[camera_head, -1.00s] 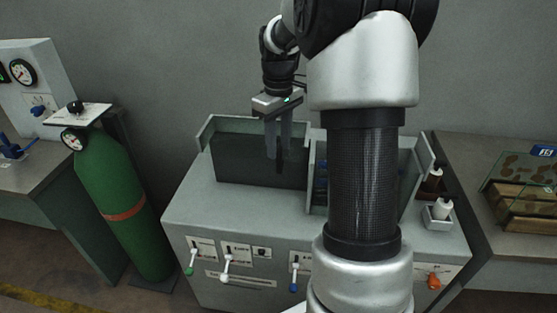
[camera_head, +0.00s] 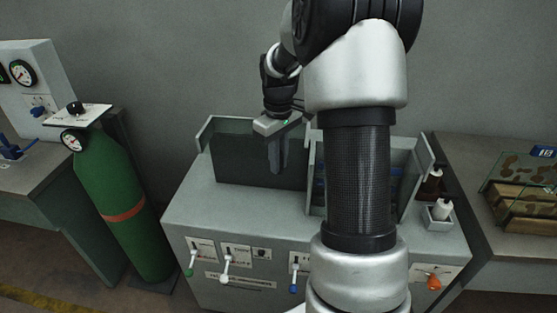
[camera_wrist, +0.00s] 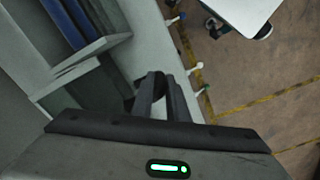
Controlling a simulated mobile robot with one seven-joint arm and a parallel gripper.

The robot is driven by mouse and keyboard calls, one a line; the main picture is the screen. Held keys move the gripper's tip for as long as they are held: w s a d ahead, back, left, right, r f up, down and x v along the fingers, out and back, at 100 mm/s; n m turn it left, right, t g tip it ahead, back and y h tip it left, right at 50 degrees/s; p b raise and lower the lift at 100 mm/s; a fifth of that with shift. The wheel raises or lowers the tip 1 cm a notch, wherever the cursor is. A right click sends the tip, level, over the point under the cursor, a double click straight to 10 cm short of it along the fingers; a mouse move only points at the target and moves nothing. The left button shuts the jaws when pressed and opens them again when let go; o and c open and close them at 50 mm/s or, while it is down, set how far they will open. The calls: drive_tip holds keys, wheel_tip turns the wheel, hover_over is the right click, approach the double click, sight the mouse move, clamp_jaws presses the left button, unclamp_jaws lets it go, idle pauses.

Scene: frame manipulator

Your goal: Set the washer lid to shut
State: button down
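The washer (camera_head: 195,208) is a grey cabinet, mid-view behind my arm. At its top left an upright dark panel (camera_head: 235,160) stands between low grey walls; I cannot tell surely whether it is the lid or the bay's inside. My gripper (camera_head: 277,170) points down in front of this panel's right part. Its fingers are close together and look shut at the tips, with nothing clearly held. The wrist view shows the fingers (camera_wrist: 160,78) from above, beside the washer's pale top edge. Whether they touch the washer cannot be told. My arm hides much of the right bay.
Coloured levers (camera_head: 225,268) line the washer's front. A green gas cylinder (camera_head: 115,200) stands at left, between the washer and another bench. A right-hand bench holds a wooden crate (camera_head: 525,205).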

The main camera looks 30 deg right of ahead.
drive_tip(key=s+d+p, duration=0.1)
drive_tip(key=s+d, duration=0.8)
drive_tip(key=d, duration=0.5)
drive_tip(key=s+d, duration=1)
drive_tip(key=d, duration=0.4)
drive_tip(key=shift+s+d+p, duration=0.15)
drive_tip(key=shift+d+p, duration=0.1)
drive_tip(key=shift+p, duration=0.15)
drive_tip(key=shift+r, duration=0.1)
drive_tip(key=c, duration=1.7)
unclamp_jaws()
drive_tip(key=shift+d, duration=0.1)
wheel_tip(320, 180, up, 17)
drive_tip(key=shift+r, duration=0.2)
